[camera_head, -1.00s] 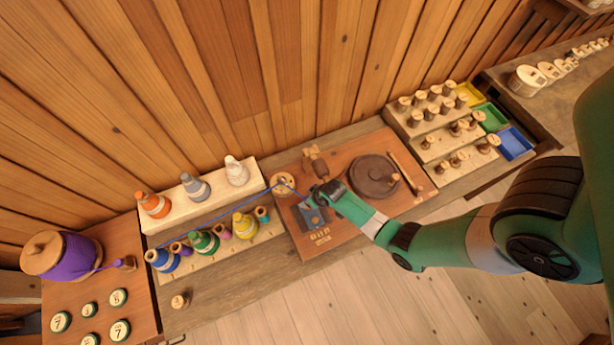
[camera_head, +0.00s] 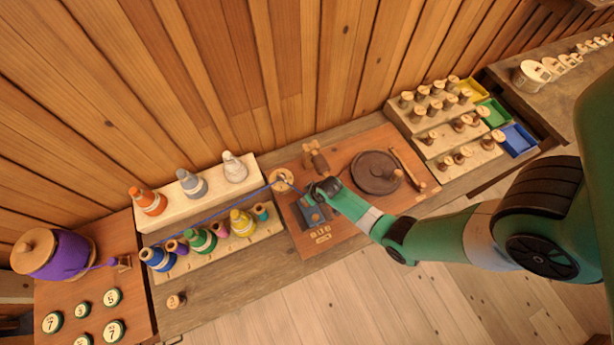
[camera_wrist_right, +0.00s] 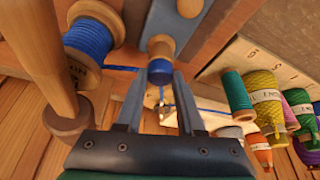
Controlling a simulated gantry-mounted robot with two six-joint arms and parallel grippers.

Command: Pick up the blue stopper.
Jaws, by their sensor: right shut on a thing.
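In the head view my right gripper (camera_head: 316,194) is over the blue-grey plate (camera_head: 312,214) on the brown board, and the stopper is mostly hidden there. I cannot tell whether the stopper is clear of its seat. My left gripper is not in view.
A spool of blue thread (camera_wrist_right: 90,38) and a wooden post (camera_wrist_right: 45,55) stand close to the gripper. A taut blue thread (camera_head: 220,210) runs to the rack of thread spools (camera_head: 225,252). A dark round disc (camera_head: 377,172) lies right. Stepped racks (camera_head: 440,150) hold several wooden-topped pieces.

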